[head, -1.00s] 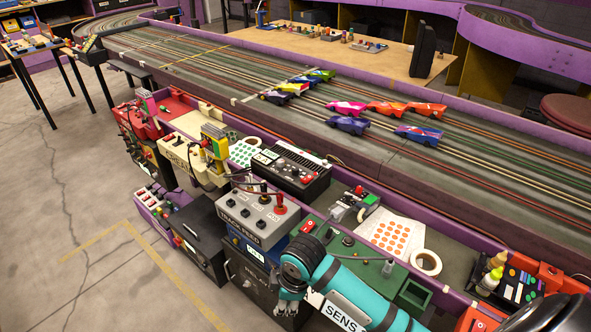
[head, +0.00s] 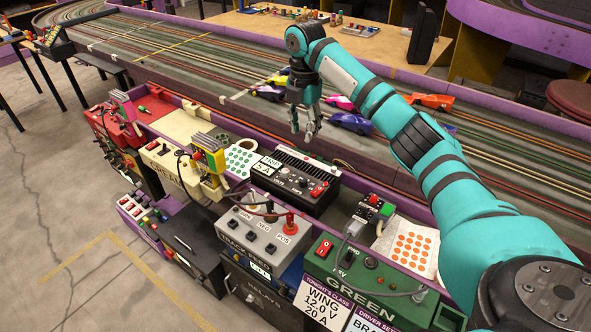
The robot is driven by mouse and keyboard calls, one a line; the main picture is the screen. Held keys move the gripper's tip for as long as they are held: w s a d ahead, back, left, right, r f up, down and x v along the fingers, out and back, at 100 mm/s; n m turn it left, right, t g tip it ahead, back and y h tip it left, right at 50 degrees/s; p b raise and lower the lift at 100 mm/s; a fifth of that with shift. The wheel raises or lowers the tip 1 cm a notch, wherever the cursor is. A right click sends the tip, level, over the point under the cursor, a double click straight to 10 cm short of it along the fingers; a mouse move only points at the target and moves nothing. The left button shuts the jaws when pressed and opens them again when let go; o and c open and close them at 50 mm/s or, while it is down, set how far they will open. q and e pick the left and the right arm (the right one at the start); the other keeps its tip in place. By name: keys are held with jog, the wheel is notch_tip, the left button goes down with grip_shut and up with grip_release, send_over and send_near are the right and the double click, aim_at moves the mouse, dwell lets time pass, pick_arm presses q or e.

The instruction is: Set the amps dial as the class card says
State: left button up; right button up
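The class card (head: 323,300) hangs on the front of the green box and reads WING, 12.0 V, 20 A. The black power unit (head: 330,172) stands by the track wall, with a small knob (head: 303,182) and red switches on its face. A white label (head: 267,167) on it appears to read TRIP 5 A. The markings round the knob are too small to read, so I cannot tell whether it is the amps dial. My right gripper (head: 304,132) hangs fingers down above and behind the power unit, apart from it, open and empty. My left gripper is out of view.
The grey TRACK FEED box (head: 243,237) with a red plug stands in front of the power unit. Several toy cars, including a purple one (head: 350,123), sit on the track.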

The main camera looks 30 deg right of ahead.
notch_tip(320, 180, down, 2)
jog(key=s+f, duration=0.1)
send_near(303, 180)
notch_tip(303, 180, down, 6)
notch_tip(303, 180, down, 2)
jog(key=shift+f, duration=0.15)
jog(key=shift+w+f, duration=0.1)
jog(key=shift+f, duration=0.35)
jog(key=c, duration=0.6)
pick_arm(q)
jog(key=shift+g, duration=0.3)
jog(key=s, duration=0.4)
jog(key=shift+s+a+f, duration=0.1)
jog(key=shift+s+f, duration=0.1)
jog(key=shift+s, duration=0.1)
pick_arm(e)
grip_shut()
